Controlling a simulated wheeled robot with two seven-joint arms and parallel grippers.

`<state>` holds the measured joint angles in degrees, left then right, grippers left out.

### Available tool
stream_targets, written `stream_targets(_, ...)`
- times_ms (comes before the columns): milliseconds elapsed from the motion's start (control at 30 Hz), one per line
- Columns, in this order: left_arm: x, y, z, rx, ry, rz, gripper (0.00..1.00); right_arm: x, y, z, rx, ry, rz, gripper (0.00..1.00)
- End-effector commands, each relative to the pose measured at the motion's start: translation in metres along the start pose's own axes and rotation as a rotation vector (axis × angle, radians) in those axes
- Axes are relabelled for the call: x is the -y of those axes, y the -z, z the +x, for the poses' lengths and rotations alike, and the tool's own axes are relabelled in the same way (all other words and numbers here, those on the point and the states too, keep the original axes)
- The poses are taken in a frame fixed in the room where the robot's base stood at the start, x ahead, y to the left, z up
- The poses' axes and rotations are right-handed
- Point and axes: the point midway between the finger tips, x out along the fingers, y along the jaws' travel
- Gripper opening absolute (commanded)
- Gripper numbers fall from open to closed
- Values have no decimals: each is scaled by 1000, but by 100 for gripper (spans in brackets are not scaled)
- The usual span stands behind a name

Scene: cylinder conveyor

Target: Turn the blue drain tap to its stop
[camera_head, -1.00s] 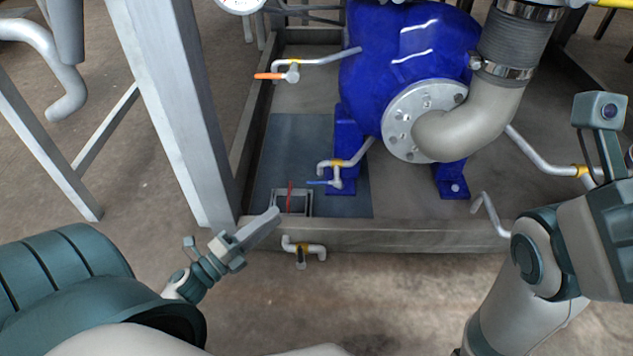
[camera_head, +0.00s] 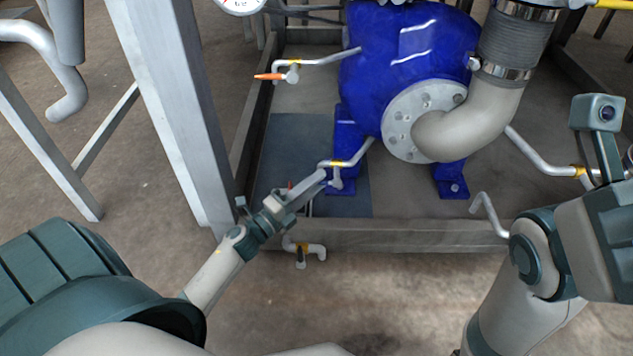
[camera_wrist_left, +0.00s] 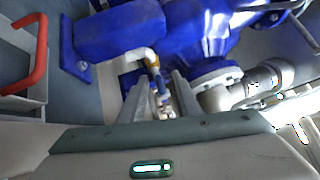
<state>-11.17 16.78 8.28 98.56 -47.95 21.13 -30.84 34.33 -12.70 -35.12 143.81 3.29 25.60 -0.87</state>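The blue drain tap sits low at the front left foot of the blue pump, on a grey pipe with a yellow band (camera_head: 332,164). Its grey body (camera_head: 337,181) shows just past my left fingertips in the head view; its blue handle is hidden there by the gripper. My left gripper (camera_head: 320,178) reaches in from the lower left. In the left wrist view its two fingers (camera_wrist_left: 163,98) stand apart, with the tap end of the yellow-banded pipe (camera_wrist_left: 153,60) showing between and beyond them. I cannot tell whether they touch the handle. My right gripper is out of view.
A red handle (camera_wrist_left: 38,55) on a small metal frame lies left of the gripper. An orange-handled tap (camera_head: 268,76) is higher up. The blue pump (camera_head: 400,50) rises behind. A steel post (camera_head: 175,110) and the skid's front beam (camera_head: 400,235) bound the space; another tap (camera_head: 303,250) projects below.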

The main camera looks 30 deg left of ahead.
Motion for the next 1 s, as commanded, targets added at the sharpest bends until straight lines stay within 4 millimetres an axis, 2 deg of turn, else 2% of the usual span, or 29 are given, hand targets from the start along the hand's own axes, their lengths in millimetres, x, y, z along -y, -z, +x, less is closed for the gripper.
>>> stream_targets(400, 0, 0, 6, 0, 0, 0, 30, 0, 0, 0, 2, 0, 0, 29)
stream_targets(467, 0, 0, 6, 0, 0, 0, 18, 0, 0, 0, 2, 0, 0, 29)
stream_targets(533, 0, 0, 6, 0, 0, 0, 1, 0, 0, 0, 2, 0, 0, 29)
stream_targets(1000, 3, -1, 6, -4, -15, 13, 0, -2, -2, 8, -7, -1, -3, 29)
